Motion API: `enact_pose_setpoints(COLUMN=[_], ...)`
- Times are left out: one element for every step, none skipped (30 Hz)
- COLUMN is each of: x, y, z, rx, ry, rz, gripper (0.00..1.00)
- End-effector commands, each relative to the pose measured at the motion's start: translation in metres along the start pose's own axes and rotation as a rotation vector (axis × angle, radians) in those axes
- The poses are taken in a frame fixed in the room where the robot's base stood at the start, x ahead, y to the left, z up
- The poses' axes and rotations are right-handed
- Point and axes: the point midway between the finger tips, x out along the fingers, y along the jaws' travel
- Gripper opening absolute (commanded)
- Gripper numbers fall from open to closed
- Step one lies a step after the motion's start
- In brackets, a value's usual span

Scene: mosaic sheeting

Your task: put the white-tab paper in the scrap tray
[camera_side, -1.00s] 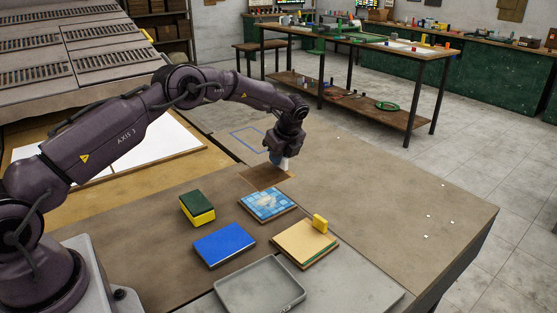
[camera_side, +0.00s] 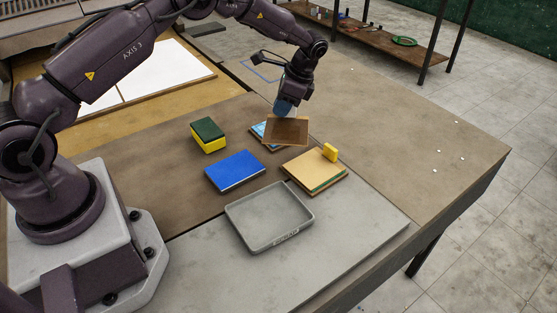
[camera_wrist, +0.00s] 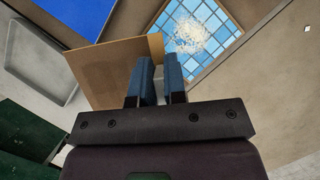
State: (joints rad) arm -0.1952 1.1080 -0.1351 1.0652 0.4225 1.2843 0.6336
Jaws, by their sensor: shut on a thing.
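My gripper (camera_side: 284,107) is shut on the edge of a brown paper sheet (camera_side: 287,131); its blue fingers (camera_wrist: 159,70) also show in the wrist view. The sheet hangs tilted above a blue mosaic panel (camera_side: 259,130) and hides part of it. In the wrist view the sheet (camera_wrist: 110,72) lies left of the fingers and the mosaic (camera_wrist: 200,32) shows beyond them.
A blue block (camera_side: 235,170) lies between my arm's base and the sheet. A green-and-yellow sponge (camera_side: 208,134) stands behind it. Right of the tray is a tan pad (camera_side: 313,170) with a yellow tab (camera_side: 330,152). The grey board (camera_side: 350,233) right of the tray is clear.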

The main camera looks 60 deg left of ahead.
Motion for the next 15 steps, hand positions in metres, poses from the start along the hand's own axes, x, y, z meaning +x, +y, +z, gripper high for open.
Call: enact_pose_setpoints(x=[-0.006,-0.008,-0.013,-0.016,-0.019,-0.023,-0.026,-0.030,-0.035,-0.038,-0.041,-0.046,-0.049,-0.052,-0.056], y=[0.018,0.030,0.044,0.055,0.066,0.080,0.090,0.100,0.112,0.121,0.130,0.140,0.147,0.153,0.160], z=[0.004,0.007,0.011,0.014,0.018,0.023,0.026,0.030,0.035,0.039,0.043,0.048,0.051,0.054,0.057], rx=[-0.094,-0.156,-0.235,-0.293,-0.346,-0.413,-0.460,-0.503,-0.552,-0.586,-0.613,-0.642,-0.660,-0.668,-0.671], ry=[0.000,0.001,0.002,0.002,0.002,0.003,0.003,0.004,0.005,0.005,0.005,0.006,0.006,0.006,0.006], rz=[0.041,0.067,0.100,0.123,0.144,0.171,0.190,0.207,0.227,0.241,0.252,0.263,0.271,0.273,0.275], gripper=[0.00,0.00,0.00,0.00,0.00,0.00,0.00,0.00,0.00,0.00,0.00,0.00,0.00,0.00,0.00])
